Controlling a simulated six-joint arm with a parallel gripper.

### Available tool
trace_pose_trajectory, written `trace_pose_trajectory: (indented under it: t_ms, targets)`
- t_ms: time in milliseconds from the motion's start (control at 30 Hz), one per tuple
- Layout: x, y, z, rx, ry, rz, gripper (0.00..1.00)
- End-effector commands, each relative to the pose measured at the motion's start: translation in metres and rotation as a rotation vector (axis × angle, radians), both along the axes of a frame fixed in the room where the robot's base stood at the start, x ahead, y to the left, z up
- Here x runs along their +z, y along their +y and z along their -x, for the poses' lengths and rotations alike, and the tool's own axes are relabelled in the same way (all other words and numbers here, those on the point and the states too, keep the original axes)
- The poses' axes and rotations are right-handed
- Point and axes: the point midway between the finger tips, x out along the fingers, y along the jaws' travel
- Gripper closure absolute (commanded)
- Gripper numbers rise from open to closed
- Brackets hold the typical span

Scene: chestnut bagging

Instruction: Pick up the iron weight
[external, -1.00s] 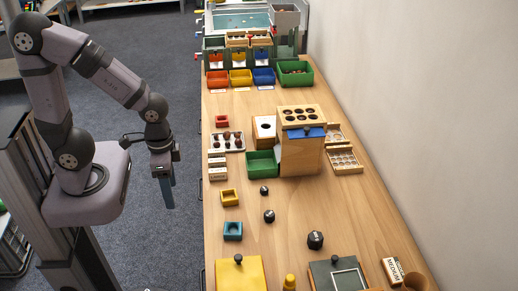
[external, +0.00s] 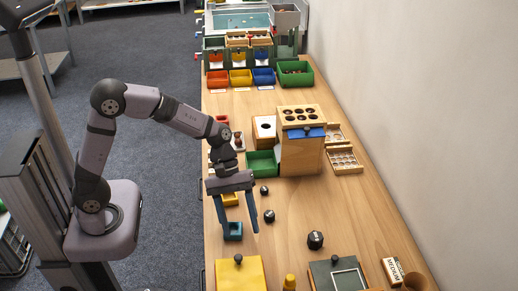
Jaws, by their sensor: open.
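Three black iron weights stand on the wooden table: a small one (external: 264,190), a middle-sized one (external: 269,216) and the largest (external: 315,240), which bears a pale marking. I cannot tell which of them the task means. My gripper (external: 241,231) is open and empty, with its two blue fingers pointing down over the left part of the table. Its right finger is just left of the middle-sized weight in the picture, with a gap between them.
A yellow box (external: 230,199) is partly hidden behind my gripper. A green bin (external: 262,163) and a wooden stand (external: 301,155) are behind the weights. A yellow lidded box (external: 239,274) and a dark green board (external: 325,272) are in front. The table right of the weights is clear.

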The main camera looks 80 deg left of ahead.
Motion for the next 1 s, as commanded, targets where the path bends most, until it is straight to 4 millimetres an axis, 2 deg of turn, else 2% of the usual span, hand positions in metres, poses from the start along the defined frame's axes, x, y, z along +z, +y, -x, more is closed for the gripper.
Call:
trace_pose_trajectory:
  t_ms: [33,100,300,400,533,700,1000]
  targets:
    - [-0.025,0.002,-0.021,0.093,0.020,0.068,0.42]
    - [-0.034,0.004,-0.050,0.220,0.049,0.172,0.42]
    - [-0.046,0.021,-0.120,0.499,0.115,0.455,0.42]
    - [-0.047,0.031,-0.143,0.584,0.139,0.564,0.42]
    - [-0.045,0.040,-0.161,0.648,0.159,0.657,0.42]
    - [-0.041,0.046,-0.170,0.677,0.168,0.702,0.42]
    - [-0.047,0.032,-0.178,0.675,0.170,0.702,0.42]
